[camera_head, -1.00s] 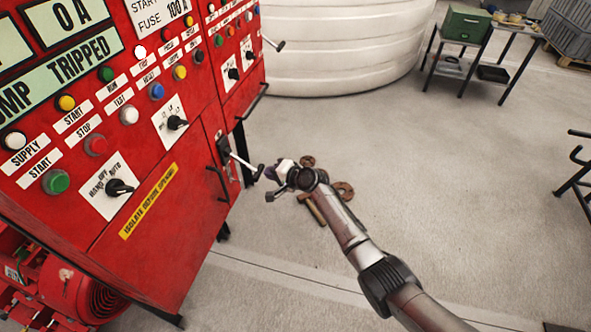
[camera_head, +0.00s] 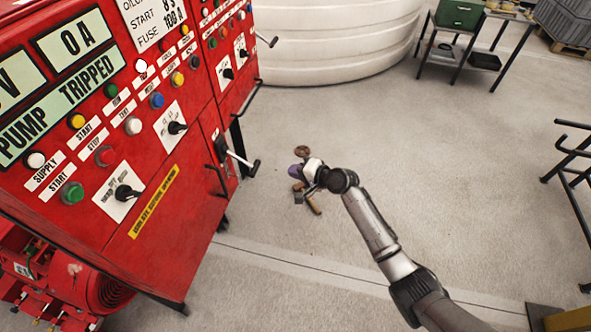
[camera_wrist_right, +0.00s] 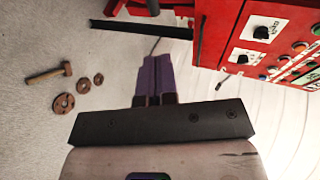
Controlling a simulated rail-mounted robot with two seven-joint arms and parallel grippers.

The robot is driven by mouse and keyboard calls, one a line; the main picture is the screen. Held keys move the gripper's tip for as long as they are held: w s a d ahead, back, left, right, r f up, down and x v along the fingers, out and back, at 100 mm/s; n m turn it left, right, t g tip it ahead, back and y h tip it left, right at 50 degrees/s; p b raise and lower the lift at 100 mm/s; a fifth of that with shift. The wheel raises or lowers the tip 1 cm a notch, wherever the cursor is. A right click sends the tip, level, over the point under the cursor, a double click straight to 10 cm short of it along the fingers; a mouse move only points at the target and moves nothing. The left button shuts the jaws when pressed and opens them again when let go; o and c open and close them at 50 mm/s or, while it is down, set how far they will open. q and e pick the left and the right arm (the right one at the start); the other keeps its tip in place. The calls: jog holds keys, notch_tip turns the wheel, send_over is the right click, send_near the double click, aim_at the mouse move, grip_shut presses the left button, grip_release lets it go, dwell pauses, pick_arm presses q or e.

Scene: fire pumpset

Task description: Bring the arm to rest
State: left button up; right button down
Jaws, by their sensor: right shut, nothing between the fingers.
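My right arm reaches in from the lower right in the head view. Its gripper (camera_head: 296,172) is in the air to the right of the red control cabinet (camera_head: 190,220), apart from the handle (camera_head: 242,161) on the cabinet's side. In the right wrist view the purple fingers (camera_wrist_right: 153,78) lie together with nothing between them. The cabinet also shows at the upper right there (camera_wrist_right: 237,40). The handle juts out to the right from the cabinet in the head view. My left gripper is not in view.
A white ribbed tank (camera_head: 335,45) stands behind. A dark frame (camera_head: 575,165) is at the right. Open floor lies between.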

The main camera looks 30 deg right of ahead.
dwell(0.5)
jog(key=s+a+r+n+g+h, duration=0.1)
jog(key=s+r+n+h, duration=0.25)
jog(key=s+n, duration=0.35)
jog(key=s+r+n+g+h, duration=0.2)
jog(key=s+r+n+h, duration=0.1)
jog(key=s+r+n, duration=0.3)
jog(key=s+a+f+g+p, duration=0.15)
jog(key=s+f, duration=0.25)
jog(key=s, duration=0.6)
jog(key=s+a+f+g, duration=0.15)
jog(key=s+f, duration=0.35)
jog(key=s, duration=0.6)
jog(key=s+f+g+p, duration=0.15)
jog(key=s+f, duration=0.25)
jog(key=s, duration=0.6)
notch_tip(320, 180, up, 38)
jog(key=p, duration=3.7)
jog(key=shift+f, duration=0.15)
